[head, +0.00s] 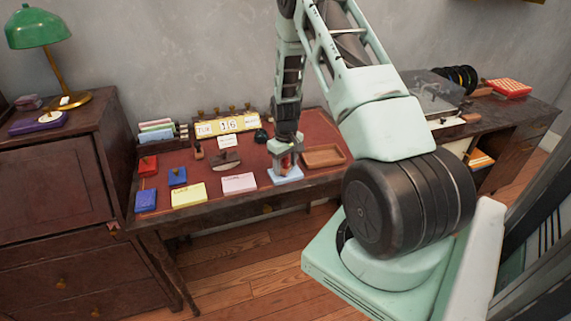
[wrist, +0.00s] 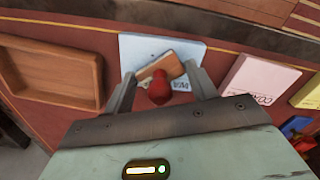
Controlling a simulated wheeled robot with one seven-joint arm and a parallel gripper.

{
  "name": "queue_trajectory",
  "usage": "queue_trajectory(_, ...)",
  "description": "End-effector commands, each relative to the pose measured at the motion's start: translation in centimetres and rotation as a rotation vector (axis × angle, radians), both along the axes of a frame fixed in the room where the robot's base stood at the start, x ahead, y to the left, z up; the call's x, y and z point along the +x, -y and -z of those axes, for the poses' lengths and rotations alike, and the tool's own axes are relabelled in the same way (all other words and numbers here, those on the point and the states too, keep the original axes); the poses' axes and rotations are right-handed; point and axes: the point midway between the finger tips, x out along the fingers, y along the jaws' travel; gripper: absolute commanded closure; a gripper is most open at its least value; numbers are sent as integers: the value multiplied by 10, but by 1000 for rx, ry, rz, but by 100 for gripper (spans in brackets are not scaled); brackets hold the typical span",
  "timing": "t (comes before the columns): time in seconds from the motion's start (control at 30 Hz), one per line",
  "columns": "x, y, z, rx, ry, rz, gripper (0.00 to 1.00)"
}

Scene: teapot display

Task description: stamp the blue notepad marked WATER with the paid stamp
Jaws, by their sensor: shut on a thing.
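The light-blue notepad (head: 287,175) lies near the front edge of the red desk top; it also shows in the wrist view (wrist: 137,48). Its dark lettering is partly covered and I cannot read it fully. My gripper (wrist: 160,76) is shut on a stamp with a red knob (wrist: 159,88) and a wooden base (wrist: 160,66). In the head view my gripper (head: 287,156) points down over the notepad. The stamp's base overlaps the notepad in the wrist view; I cannot tell whether it touches the paper. The stamp's face is hidden.
A pink notepad (head: 238,183) and a yellow notepad (head: 188,194) lie to the left. An empty wooden tray (head: 323,155) is close on the right. Another stamp (head: 226,159), a calendar (head: 227,126) and red and blue boxes stand further left and behind.

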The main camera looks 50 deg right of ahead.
Motion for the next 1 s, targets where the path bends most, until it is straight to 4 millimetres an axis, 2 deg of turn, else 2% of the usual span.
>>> queue_trajectory(0.23,-1,-1,-5,1,-2,0,58)
queue_trajectory(1.0,0,0,-65,1,-1,1,58)
